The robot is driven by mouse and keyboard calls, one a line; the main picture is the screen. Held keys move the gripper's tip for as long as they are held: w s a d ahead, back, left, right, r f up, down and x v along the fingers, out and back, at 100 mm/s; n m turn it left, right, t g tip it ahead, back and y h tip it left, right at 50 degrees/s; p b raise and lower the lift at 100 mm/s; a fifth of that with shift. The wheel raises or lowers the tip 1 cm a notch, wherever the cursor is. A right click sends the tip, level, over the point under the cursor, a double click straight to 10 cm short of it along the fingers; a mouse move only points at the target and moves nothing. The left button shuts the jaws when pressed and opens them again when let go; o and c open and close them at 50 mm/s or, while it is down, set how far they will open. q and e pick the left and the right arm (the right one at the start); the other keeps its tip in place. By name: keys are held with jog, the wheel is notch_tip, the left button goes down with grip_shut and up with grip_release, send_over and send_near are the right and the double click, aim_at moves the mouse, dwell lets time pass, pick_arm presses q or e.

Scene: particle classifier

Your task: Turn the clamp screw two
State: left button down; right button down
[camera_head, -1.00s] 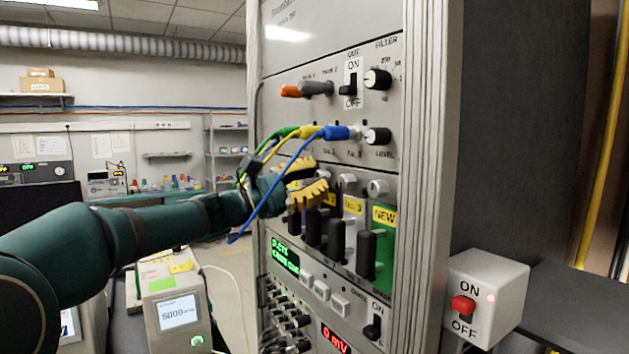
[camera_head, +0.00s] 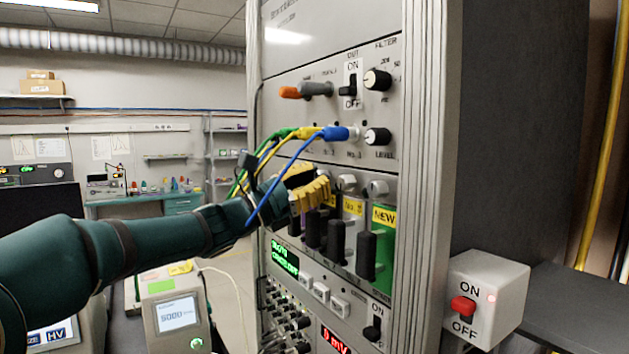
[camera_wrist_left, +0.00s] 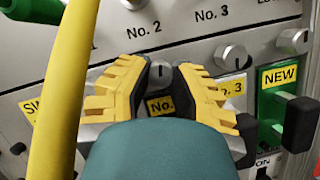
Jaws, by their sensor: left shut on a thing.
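My left gripper (camera_head: 308,190) has yellow ribbed fingers and reaches the module row on the rack from the left. In the left wrist view its fingers (camera_wrist_left: 160,82) are closed around the grey slotted head of clamp screw two (camera_wrist_left: 160,73), above a yellow label that starts "No." and is partly covered. In the head view the fingers hide this screw. Clamp screw three (camera_wrist_left: 230,56) is the grey knob just to the right, apart from the fingers. The screw above the NEW module (camera_wrist_left: 293,41) is farther right. My right gripper is not in view.
Green, yellow and blue cables (camera_head: 300,134) hang close around the gripper, and a yellow cable (camera_wrist_left: 70,85) crosses the left wrist view. Black handles (camera_head: 367,255) stick out below the screws. The green NEW module (camera_head: 384,250) is at the right. A switch box (camera_head: 487,300) stands beside the rack.

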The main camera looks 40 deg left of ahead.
pick_arm(q)
jog(key=c, duration=0.8)
grip_release()
jog(key=v, duration=1.2)
jog(key=shift+f, duration=0.1)
